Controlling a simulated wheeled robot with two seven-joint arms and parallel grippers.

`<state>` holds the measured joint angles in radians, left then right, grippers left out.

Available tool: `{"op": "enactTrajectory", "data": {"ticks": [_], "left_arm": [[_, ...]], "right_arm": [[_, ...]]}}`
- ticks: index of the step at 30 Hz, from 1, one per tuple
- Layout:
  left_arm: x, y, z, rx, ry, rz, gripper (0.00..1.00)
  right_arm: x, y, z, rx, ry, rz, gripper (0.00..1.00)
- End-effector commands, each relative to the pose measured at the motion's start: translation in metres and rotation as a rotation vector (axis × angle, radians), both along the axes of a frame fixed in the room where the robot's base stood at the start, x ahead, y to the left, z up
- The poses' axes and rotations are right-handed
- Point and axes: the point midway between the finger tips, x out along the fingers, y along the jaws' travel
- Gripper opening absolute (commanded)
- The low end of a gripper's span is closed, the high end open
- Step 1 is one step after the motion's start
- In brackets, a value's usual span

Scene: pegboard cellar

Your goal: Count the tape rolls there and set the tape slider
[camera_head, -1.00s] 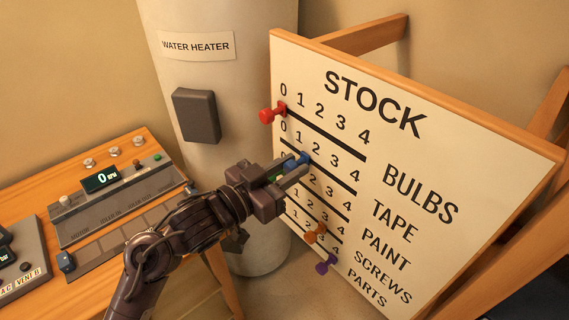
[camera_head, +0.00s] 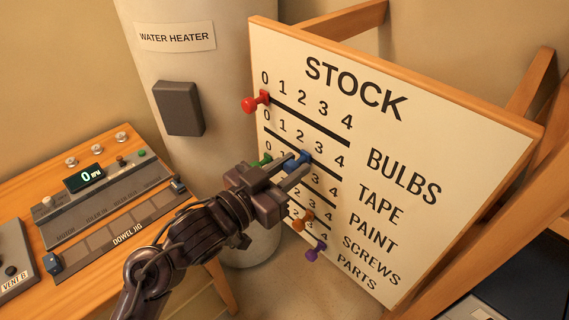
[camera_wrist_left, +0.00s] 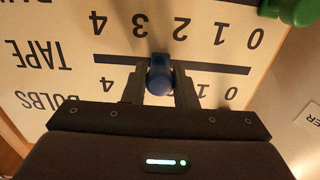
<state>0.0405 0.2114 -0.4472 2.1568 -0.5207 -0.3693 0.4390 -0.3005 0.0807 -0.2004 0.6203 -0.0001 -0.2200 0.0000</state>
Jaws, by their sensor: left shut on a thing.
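The stock board (camera_head: 440,140) stands tilted, with rows for bulbs, tape, paint, screws and parts. The blue tape slider (camera_head: 297,161) is on the tape row's track, around the 2 or a little past it toward 3; the exact mark is hard to tell. My left gripper (camera_head: 296,168) is shut on its knob. In the left wrist view the board shows upside down and the blue knob (camera_wrist_left: 160,78) sits between both fingers. No tape rolls show. My right gripper is not in view.
A red slider (camera_head: 254,102) is at 0 on bulbs. A green slider (camera_head: 261,160) is just left of the gripper. Orange (camera_head: 302,219) and purple (camera_head: 316,251) sliders sit lower. A water heater (camera_head: 185,60) and a bench with control panels (camera_head: 105,195) are at left.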

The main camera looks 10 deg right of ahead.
Motion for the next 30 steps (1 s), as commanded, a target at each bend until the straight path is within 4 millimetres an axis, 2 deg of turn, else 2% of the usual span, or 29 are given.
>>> {"op": "enactTrajectory", "data": {"ticks": [15, 16, 30], "left_arm": [[-0.017, -0.013, -0.001, 0.002, 0.001, -0.001, 0.16], [-0.018, -0.013, -0.001, 0.002, 0.001, 0.0, 0.26], [-0.017, -0.012, 0.0, 0.0, 0.0, 0.0, 0.88]], "right_arm": [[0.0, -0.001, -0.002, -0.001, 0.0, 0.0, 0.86], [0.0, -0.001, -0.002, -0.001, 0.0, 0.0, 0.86], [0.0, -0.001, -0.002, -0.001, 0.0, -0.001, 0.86]]}}
